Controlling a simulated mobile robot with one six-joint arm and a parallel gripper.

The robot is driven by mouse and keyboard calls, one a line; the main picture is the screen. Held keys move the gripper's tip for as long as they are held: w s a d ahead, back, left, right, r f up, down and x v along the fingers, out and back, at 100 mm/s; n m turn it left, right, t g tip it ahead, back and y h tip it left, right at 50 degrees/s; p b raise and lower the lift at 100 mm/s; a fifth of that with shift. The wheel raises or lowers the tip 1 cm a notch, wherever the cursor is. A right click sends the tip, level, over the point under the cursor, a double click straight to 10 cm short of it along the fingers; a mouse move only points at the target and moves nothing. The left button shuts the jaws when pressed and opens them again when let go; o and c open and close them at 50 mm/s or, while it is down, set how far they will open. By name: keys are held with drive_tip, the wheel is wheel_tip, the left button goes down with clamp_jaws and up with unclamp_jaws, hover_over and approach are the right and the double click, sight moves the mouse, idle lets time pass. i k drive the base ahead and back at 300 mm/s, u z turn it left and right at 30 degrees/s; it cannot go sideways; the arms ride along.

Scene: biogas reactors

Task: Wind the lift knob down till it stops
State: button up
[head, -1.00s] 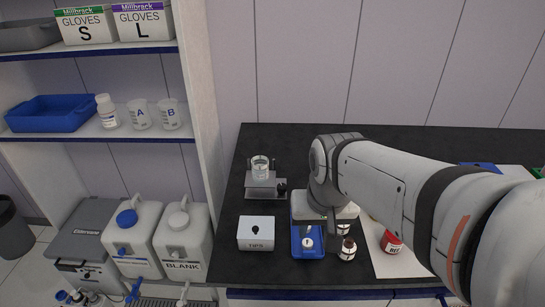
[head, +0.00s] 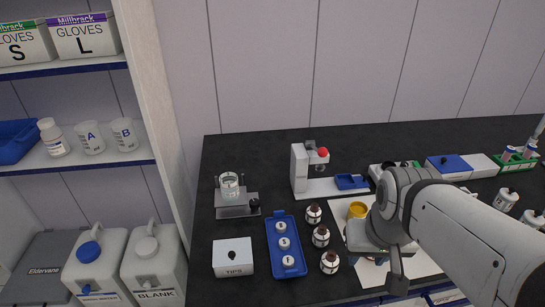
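The lift (head: 236,212), a small grey metal stand, is on the black bench at its left end. A clear glass vessel (head: 229,185) sits on its top. The lift knob (head: 253,206) is a small black knob on the right side of the stand, unobstructed. How high the lift stands is hard to tell from this angle. My gripper (head: 397,280) hangs over the white sheet, well to the right of the knob and apart from it. Only a dark finger shows below its pale body, so its opening cannot be made out.
A white device with a red knob (head: 323,152) stands behind. A shelf unit (head: 165,130) rises left of the bench.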

sight(254, 203)
drive_tip(key=z, duration=0.1)
drive_tip(key=k, duration=1.65)
drive_tip(key=u, duration=0.45)
drive_tip(key=i, duration=1.65)
drive_tip(key=u, duration=0.05)
